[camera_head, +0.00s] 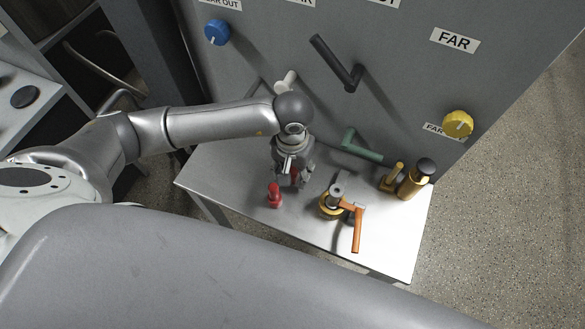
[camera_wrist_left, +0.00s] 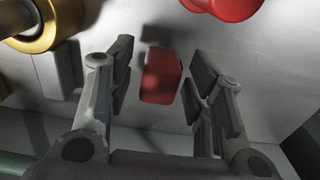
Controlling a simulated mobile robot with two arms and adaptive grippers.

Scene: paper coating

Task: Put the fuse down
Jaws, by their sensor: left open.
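A small red block (camera_wrist_left: 161,77), which looks to be the fuse, stands on the metal table (camera_head: 235,205). In the left wrist view it is between the two fingers of my left gripper (camera_wrist_left: 163,60), with a gap visible on both sides. In the head view my left gripper (camera_head: 290,180) points down over the table, open, and hides most of the block. My right gripper is not in view.
A red knobbed piece (camera_head: 274,196) stands close to the left gripper. A gold-and-grey part (camera_head: 331,204), an orange handle (camera_head: 357,232), a green handle (camera_head: 360,148) and a gold cylinder (camera_head: 412,183) are to the right. A grey panel (camera_head: 390,90) rises behind.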

